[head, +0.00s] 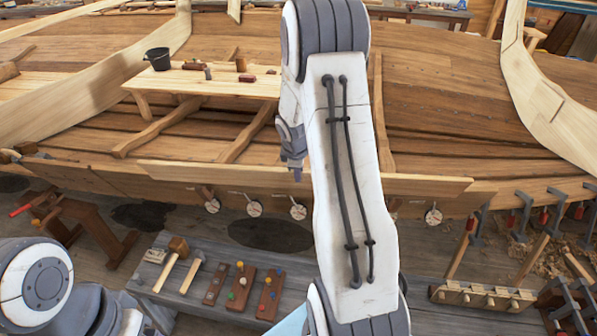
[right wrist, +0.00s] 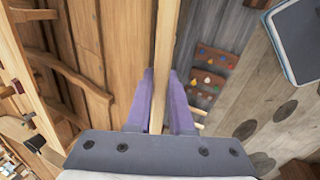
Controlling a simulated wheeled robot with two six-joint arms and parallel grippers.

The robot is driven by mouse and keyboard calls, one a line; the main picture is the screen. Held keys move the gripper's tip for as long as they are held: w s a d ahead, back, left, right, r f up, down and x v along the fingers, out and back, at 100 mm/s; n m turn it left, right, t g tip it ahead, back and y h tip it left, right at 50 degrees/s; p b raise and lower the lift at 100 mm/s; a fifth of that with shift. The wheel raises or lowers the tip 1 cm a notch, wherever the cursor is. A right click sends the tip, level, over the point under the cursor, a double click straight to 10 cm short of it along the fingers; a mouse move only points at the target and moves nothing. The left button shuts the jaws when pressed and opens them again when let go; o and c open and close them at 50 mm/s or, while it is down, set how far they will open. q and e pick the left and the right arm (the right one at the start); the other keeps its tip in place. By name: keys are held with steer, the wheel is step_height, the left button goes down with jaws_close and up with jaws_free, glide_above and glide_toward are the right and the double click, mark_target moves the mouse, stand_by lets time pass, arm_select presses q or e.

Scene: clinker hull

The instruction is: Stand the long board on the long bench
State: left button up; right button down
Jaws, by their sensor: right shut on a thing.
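A long pale board (head: 225,175) lies level along the near side of the hull in the head view, its middle hidden behind my right arm. My right gripper (head: 297,175) is at the board, mostly covered by my arm. In the right wrist view, its purple fingers (right wrist: 160,78) are shut on the board (right wrist: 167,35), which runs away between them. A long grey bench (head: 215,308) stands in front of the hull, below the board in the picture. My left gripper is out of view; only part of that arm shows at lower left.
Mallets (head: 172,262) and several pegged blocks (head: 240,285) lie on the grey bench.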

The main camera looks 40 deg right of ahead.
steer(key=s+a+f+b, duration=0.2)
steer(key=s+a+b, duration=0.3)
steer(key=b, duration=0.1)
steer(key=shift+s+f, duration=0.15)
steer(key=shift+f, duration=0.2)
stand_by(0.4)
steer(key=shift+a, duration=0.1)
